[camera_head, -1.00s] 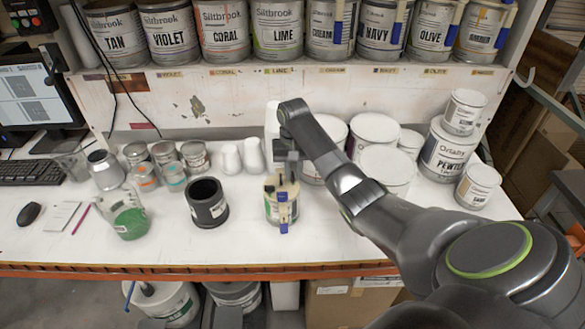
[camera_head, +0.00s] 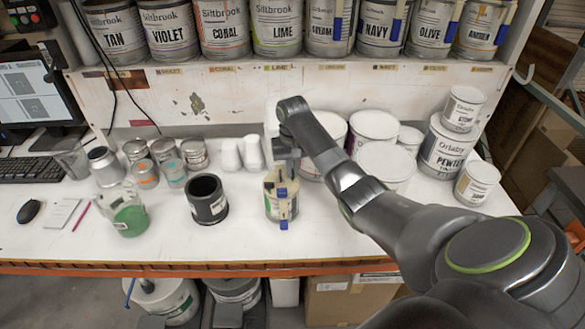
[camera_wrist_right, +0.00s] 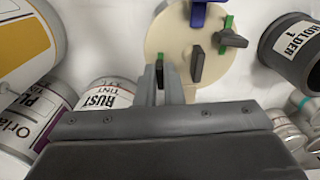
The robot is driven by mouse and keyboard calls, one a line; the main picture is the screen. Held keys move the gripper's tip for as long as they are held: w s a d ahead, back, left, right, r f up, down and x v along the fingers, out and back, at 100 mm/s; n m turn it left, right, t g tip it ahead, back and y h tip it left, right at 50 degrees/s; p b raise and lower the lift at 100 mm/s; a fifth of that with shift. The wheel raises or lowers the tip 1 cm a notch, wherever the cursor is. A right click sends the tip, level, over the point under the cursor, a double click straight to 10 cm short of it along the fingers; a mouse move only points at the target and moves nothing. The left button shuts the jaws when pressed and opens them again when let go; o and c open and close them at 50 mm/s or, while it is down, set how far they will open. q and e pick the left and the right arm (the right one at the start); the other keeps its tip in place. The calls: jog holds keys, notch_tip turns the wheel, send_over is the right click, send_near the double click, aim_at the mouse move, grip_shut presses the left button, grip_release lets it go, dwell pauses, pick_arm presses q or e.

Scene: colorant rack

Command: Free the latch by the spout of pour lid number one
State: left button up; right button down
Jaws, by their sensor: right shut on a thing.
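The cream pour lid (camera_wrist_right: 180,45) sits on a can (camera_head: 282,205) at the middle of the bench. Its blue spout (camera_wrist_right: 198,14) is at the top edge in the right wrist view. A dark latch with green (camera_wrist_right: 232,39) is beside the spout, and a dark upright handle (camera_wrist_right: 197,64) stands near the lid's middle. My right gripper (camera_wrist_right: 162,80) is shut on a small dark-and-green latch (camera_wrist_right: 160,68) at the lid's rim, away from the spout. The left gripper is not seen.
A dark holder labelled 1 (camera_head: 207,200) stands left of the can. White cans (camera_head: 385,168) crowd the back right, and small tins (camera_head: 165,155) stand at the back left. A green-filled jug (camera_head: 128,212) is at the left. The bench front is clear.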

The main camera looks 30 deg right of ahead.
jog(key=n, duration=0.8)
jog(key=shift+d+n, duration=0.15)
jog(key=shift+n, duration=0.25)
jog(key=n, duration=0.3)
jog(key=shift+f+n, duration=0.1)
jog(key=shift+n, duration=1.8)
jog(key=c, duration=1.8)
grip_release()
jog(key=shift+w, duration=0.1)
